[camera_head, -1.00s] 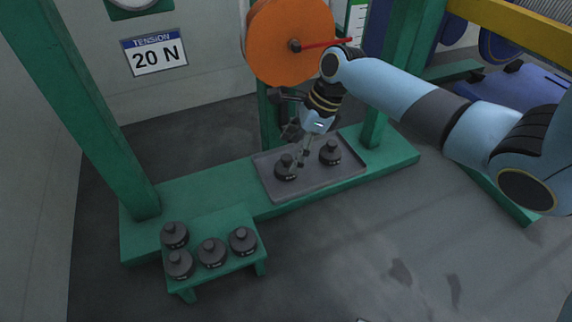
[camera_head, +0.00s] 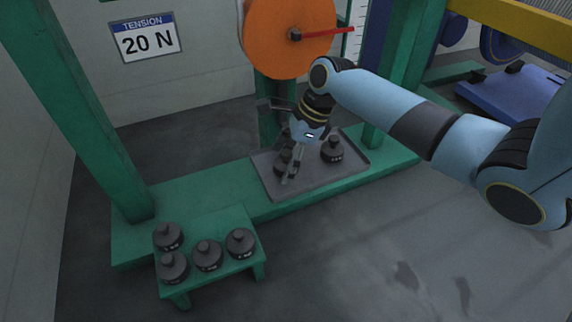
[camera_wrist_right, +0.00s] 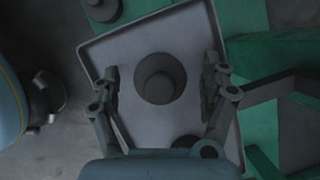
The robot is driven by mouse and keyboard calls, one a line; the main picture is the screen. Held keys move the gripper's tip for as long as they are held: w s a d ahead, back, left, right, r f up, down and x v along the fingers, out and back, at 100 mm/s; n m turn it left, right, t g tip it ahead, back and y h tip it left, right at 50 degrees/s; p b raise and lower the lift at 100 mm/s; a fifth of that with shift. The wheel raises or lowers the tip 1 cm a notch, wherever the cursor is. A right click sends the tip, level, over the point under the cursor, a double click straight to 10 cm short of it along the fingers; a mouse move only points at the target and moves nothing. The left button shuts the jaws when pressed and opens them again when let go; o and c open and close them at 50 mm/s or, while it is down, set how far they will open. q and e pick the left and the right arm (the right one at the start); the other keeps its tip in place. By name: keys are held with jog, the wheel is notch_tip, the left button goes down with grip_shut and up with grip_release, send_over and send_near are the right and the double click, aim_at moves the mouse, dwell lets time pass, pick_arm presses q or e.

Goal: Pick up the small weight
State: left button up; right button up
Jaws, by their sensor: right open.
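A small dark weight (camera_head: 283,160) stands upright on the left part of the grey tray (camera_head: 272,190). My right gripper (camera_head: 289,168) is over the tray, pointing down, its fingers partly covering this weight. In the right wrist view the weight (camera_wrist_right: 158,80) sits between the two spread fingers of my right gripper (camera_wrist_right: 160,90), with a gap on each side. The fingers are open and hold nothing. A second, slightly larger-looking dark weight (camera_head: 332,149) stands to the right on the same tray. My left gripper is not in view.
A low green stand (camera_head: 215,283) at the front left carries several dark weights (camera_head: 207,256). The tray rests on a green base beam (camera_head: 190,200) between green posts (camera_head: 85,120). Bare floor lies in front.

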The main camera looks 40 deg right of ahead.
grip_shut()
dwell(0.4)
jog(key=shift+r, duration=0.1)
